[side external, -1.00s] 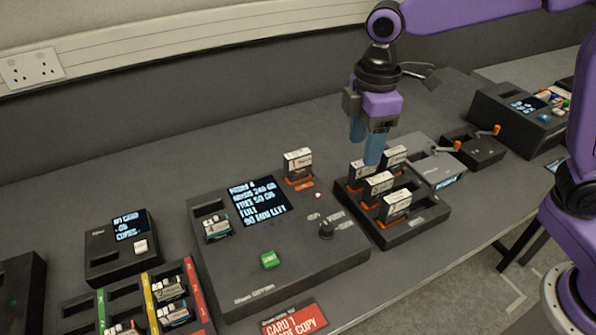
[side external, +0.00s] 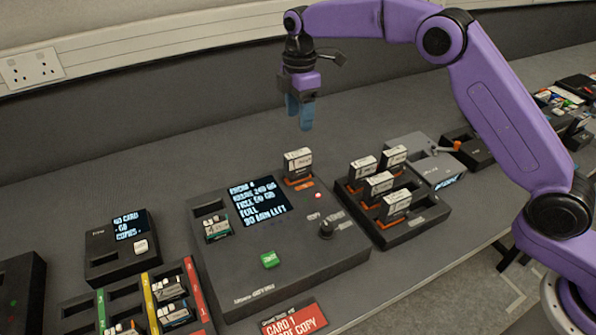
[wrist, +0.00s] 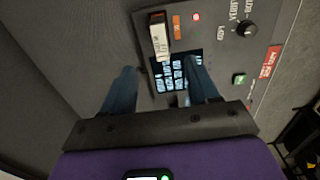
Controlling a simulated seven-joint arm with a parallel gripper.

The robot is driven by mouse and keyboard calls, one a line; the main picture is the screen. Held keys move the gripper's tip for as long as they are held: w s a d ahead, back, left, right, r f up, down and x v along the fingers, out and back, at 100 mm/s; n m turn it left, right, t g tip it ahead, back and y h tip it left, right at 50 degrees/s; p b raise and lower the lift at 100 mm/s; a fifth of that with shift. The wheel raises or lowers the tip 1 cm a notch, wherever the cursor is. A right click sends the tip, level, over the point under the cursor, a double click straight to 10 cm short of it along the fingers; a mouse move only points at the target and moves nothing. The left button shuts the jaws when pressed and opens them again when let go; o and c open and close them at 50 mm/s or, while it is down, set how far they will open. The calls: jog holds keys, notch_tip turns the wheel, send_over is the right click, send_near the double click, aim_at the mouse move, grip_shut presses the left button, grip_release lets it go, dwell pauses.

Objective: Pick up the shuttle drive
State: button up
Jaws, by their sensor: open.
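One upright drive with a white label and dark body (side external: 298,164) stands in an orange-edged slot at the back of the large copier console (side external: 330,262). Several similar drives (side external: 378,187) stand in the dark rack (side external: 418,232) to its right. I cannot tell by a readable label which is the shuttle drive. My gripper (side external: 300,115) is open and empty, with blue fingers pointing down, in the air above and behind the console's drive. In the wrist view the console's drive (wrist: 158,36) shows beyond my fingers (wrist: 160,78), not between them.
The console has a lit screen (side external: 258,201), a knob (side external: 326,229), a green button (side external: 269,260) and a small card (side external: 216,227) in a left slot. A coloured card tray (side external: 150,300) lies at front left. A grey box (side external: 425,162) stands behind the rack. The bench behind the console is clear.

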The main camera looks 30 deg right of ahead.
send_near(298, 168)
jog(key=f, duration=0.1)
jog(key=w+f, duration=0.1)
jog(key=f, duration=0.1)
jog(key=d+f, duration=0.1)
jog(key=f, duration=0.1)
jog(key=shift+w+f, duration=0.1)
jog(key=shift+w, duration=0.05)
jog(key=shift+a+f, duration=0.15)
jog(key=shift+f, duration=3)
